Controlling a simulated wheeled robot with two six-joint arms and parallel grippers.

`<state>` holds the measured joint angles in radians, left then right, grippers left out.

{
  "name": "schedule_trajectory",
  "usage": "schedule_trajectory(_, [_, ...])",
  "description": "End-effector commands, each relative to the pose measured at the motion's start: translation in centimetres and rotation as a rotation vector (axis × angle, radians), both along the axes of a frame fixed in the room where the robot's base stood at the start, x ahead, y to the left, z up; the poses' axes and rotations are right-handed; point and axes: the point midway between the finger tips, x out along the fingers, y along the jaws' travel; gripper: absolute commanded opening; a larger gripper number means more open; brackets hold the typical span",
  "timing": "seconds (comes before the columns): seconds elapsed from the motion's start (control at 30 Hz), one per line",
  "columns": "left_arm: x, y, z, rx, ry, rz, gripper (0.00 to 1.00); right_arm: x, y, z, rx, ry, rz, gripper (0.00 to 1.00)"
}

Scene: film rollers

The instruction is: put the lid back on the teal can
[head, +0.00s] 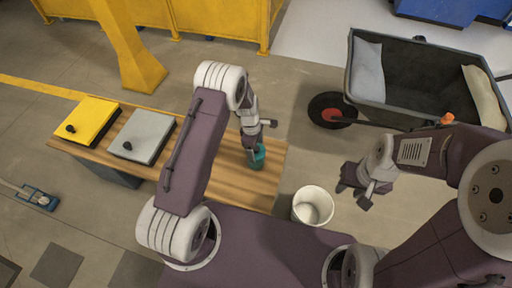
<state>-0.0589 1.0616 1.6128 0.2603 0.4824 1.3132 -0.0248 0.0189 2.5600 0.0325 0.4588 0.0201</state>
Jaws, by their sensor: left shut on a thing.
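The teal can (259,160) stands upright near the right end of the wooden table. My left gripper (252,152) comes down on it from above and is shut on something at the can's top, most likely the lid. The fingers and wrist hide the lid and the rim, so I cannot tell whether the lid sits on the can or just above it. No lid shows lying on the table. My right gripper (351,193) is open and empty, off the table to the right.
On the wooden table (225,185) are a yellow box (92,118) and a grey box (145,138), each with a black knob. A white bucket (312,206) stands on the floor right of the table. A wheelbarrow (415,75) is at the back right.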

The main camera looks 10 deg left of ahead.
Motion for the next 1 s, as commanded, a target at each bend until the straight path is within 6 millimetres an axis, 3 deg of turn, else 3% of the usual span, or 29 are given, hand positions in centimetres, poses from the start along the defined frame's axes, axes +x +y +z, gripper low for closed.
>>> schedule_trajectory(1.0, [0.01, 0.01, 0.01, 0.000, 0.000, 0.000, 0.39, 0.00, 0.00, 0.50, 0.000, 0.000, 0.000, 0.36])
